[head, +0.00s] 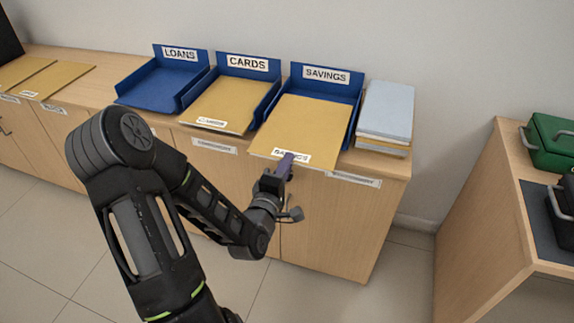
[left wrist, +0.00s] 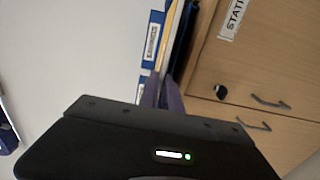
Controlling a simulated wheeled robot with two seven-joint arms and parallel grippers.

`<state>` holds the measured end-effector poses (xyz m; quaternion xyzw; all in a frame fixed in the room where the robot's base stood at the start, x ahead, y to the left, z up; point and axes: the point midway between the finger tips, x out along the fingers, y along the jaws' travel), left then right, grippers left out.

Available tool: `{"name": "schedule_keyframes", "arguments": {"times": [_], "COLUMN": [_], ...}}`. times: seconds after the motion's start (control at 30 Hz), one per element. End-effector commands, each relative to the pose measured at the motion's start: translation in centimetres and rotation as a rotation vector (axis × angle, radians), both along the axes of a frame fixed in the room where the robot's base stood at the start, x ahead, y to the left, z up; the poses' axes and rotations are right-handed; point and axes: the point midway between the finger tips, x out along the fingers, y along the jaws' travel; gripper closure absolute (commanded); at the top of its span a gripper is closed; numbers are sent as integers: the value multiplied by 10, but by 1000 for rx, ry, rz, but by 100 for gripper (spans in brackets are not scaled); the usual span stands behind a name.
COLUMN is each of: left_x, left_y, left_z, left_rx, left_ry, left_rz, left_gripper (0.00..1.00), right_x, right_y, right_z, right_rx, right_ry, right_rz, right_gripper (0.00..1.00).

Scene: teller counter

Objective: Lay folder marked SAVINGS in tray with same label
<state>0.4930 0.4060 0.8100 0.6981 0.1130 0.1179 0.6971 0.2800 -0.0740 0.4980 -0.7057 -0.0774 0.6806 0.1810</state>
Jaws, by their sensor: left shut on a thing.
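The SAVINGS folder (head: 306,124) is tan and lies largely inside the blue SAVINGS tray (head: 356,92), its front edge reaching out past the counter's front edge. Its white label is partly covered by my left gripper (head: 286,160), which is shut on that front edge. In the left wrist view the gripper's fingers (left wrist: 163,95) show with the folder's thin tan edge (left wrist: 167,40) beyond them. My right gripper is not in view.
The blue CARDS tray (head: 262,106) holds a tan folder (head: 221,105). The blue LOANS tray (head: 163,88) is empty. Two tan folders (head: 58,78) lie at the far left. A stack of pale folders (head: 387,110) stands right of the SAVINGS tray. A green box (head: 552,145) sits on the right-hand desk.

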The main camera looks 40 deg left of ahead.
Motion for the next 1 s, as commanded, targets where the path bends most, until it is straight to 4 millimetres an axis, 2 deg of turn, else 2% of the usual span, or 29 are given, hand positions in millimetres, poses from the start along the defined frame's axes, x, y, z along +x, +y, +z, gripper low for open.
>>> {"name": "schedule_keyframes", "arguments": {"times": [0.5,1.0], "left_x": [41,86], "left_y": [14,29], "left_z": [-19,-18], "left_rx": [1,1], "left_ry": [-4,-4], "left_rz": [-1,0], "left_gripper": [100,100], "right_x": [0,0], "right_y": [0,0], "right_z": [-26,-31], "right_rx": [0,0], "right_ry": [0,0], "right_rz": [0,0], "right_gripper": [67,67]}}
